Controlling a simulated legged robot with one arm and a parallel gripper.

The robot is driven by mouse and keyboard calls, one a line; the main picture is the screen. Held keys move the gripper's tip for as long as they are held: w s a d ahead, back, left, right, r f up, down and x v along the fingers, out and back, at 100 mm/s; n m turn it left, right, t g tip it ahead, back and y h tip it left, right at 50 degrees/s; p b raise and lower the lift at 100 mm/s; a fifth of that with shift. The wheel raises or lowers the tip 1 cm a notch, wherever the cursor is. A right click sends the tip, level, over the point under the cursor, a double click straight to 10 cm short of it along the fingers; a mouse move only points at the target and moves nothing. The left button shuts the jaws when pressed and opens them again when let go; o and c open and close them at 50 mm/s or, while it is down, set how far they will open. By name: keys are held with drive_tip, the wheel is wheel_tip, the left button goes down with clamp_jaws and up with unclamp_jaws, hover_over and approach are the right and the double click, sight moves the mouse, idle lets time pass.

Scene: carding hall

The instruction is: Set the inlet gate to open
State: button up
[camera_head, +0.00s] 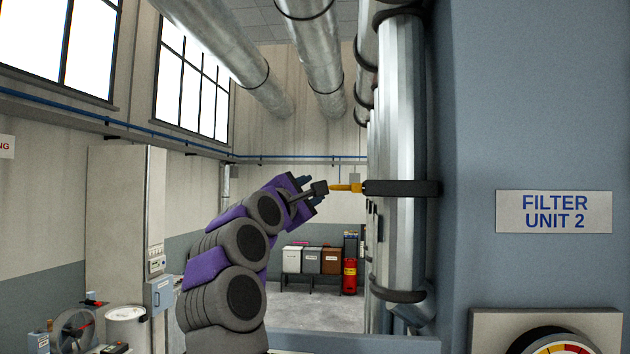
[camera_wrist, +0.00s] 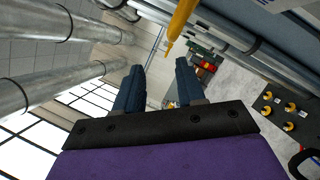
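A yellow lever (camera_head: 347,187) juts left from a black collar (camera_head: 402,188) around the upright metal duct in the head view; I take it for the inlet gate handle. It lies about level. In the wrist view the yellow lever (camera_wrist: 181,22) is at the top, its narrow end pointing down toward the gap between my fingers. My gripper (camera_head: 313,190) is just left of the lever's end in the head view. In the wrist view my gripper (camera_wrist: 158,66) has two dark blue fingers apart with nothing between them. Whether anything touches the lever is unclear.
The duct (camera_head: 400,120) stands against a blue-grey cabinet marked FILTER UNIT 2 (camera_head: 554,212), with a gauge (camera_head: 552,342) below. Bins (camera_head: 311,260) and a red extinguisher (camera_head: 350,276) stand far back. In the wrist view, a dark panel with yellow knobs (camera_wrist: 287,112) is at right.

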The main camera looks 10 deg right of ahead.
sight(334, 188)
drive_tip(key=w+d+r+p, duration=0.1)
drive_tip(key=w+d, duration=0.1)
drive_tip(key=d, duration=0.5)
drive_tip(key=shift+w, duration=0.15)
drive_tip(key=shift+w+a+f, duration=0.15)
drive_tip(key=shift+w+a, duration=0.3)
drive_tip(key=shift+a, duration=0.25)
drive_tip(key=shift+c, duration=0.2)
drive_tip(key=shift+s+d, duration=0.25)
drive_tip(key=c, duration=0.3)
clamp_jaws()
drive_tip(key=shift+w, duration=0.1)
drive_tip(key=shift+f, duration=0.1)
